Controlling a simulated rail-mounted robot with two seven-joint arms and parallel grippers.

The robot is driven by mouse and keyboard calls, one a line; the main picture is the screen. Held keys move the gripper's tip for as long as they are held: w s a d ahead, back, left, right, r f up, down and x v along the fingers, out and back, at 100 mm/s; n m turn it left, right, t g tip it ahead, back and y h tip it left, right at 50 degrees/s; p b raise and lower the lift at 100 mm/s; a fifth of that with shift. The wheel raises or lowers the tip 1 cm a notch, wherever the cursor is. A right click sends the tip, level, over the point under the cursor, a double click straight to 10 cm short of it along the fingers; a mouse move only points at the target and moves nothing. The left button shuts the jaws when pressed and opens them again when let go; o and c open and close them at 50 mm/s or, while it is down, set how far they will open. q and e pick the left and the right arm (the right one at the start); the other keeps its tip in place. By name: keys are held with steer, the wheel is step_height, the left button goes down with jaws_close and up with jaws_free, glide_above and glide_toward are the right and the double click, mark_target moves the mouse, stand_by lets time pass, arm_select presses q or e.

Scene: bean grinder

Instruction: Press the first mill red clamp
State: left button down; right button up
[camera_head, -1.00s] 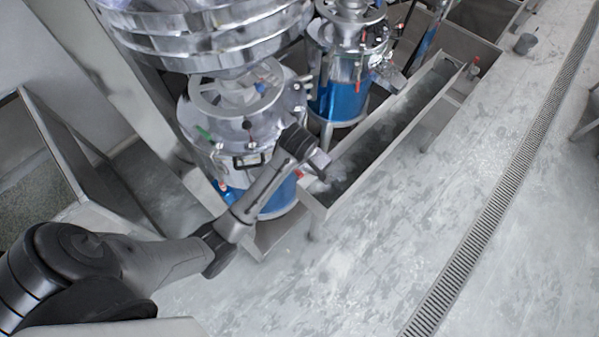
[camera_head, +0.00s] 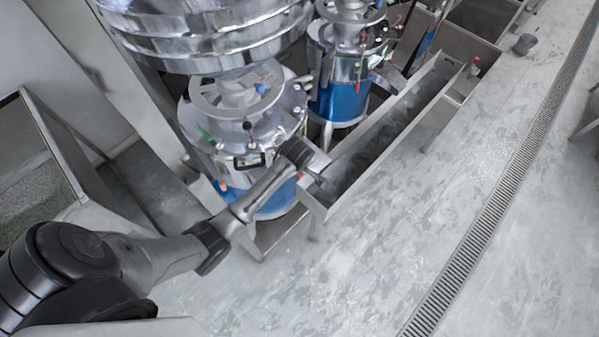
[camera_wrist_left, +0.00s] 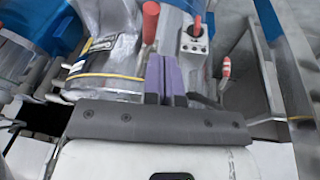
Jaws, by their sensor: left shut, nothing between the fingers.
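The first mill (camera_head: 245,125) is the nearer metal drum with a blue lower body (camera_head: 280,200). My left arm reaches across its front, and my left gripper (camera_wrist_left: 166,78) is shut and empty. Its purple fingers also point at the mill in the left wrist view. A red-handled clamp (camera_wrist_left: 150,22) stands just beyond and slightly left of the fingertips; I cannot tell whether they touch. A red-topped switch (camera_wrist_left: 197,27) on a grey block is to the right, and another red handle (camera_wrist_left: 226,67) is farther right. In the head view the fingertips are hidden. My right gripper is not in view.
A second blue-bodied mill (camera_head: 340,98) stands behind. A long metal trough (camera_head: 400,115) runs beside the mills, close to my left wrist. A metal bin (camera_head: 45,150) is at the left. Open floor (camera_head: 420,240) with a drain grate (camera_head: 480,210) lies at the right.

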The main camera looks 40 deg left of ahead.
mark_target(299, 176)
arm_select(q)
steer(key=shift+w+d+f, duration=0.1)
steer(key=shift+w+f, duration=0.15)
steer(key=shift+f, duration=0.75)
steer(key=shift+w+d+f, duration=0.1)
steer(key=shift+w+f, duration=0.2)
steer(key=shift+f, duration=0.65)
steer(key=shift+w+f, duration=0.25)
steer(key=shift+f, duration=0.75)
steer(key=shift+f, duration=0.1)
